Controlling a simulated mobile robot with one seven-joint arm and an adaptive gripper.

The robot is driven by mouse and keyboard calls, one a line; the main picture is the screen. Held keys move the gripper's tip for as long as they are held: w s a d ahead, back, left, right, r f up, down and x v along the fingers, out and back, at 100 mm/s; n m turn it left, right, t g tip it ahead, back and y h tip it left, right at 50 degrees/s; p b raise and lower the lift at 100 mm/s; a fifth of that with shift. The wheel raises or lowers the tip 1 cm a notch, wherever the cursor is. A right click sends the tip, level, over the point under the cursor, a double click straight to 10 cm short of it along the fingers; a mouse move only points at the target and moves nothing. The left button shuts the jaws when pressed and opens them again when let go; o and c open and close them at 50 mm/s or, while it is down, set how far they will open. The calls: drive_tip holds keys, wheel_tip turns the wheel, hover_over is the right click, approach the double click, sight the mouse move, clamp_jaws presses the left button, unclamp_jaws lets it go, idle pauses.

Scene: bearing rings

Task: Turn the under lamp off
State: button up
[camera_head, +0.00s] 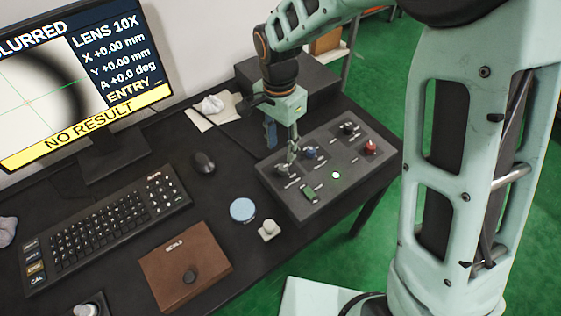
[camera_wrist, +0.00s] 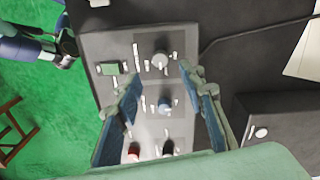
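A dark grey control box (camera_head: 315,205) stands at the right of the desk. It carries a grey knob (camera_wrist: 160,59), a blue knob (camera_wrist: 165,104), a black knob (camera_head: 348,127), a red knob (camera_head: 370,147) and a green switch (camera_head: 309,192). A small light (camera_head: 336,175) glows whitish on its face. The labels are too small to read, so I cannot tell which control is the under lamp's. My gripper (camera_wrist: 160,82) is over the box, pointing down, fingers apart and empty. In the wrist view the grey knob lies just beyond the fingertips, roughly centred between them. Contact cannot be told.
A monitor (camera_head: 60,70) reads "NO RESULT". A keyboard (camera_head: 105,230), mouse (camera_head: 204,162), brown case (camera_head: 160,270) and pale blue disc (camera_head: 242,209) lie left of the box. A dark block (camera_head: 325,78) stands behind my gripper. Green floor lies beyond the desk edge.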

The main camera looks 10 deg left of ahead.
sight(282, 167)
wheel_tip(282, 167, down, 8)
drive_tip(key=shift+d+f, duration=0.1)
drive_tip(key=shift+f, duration=0.1)
clamp_jaws()
idle(0.4)
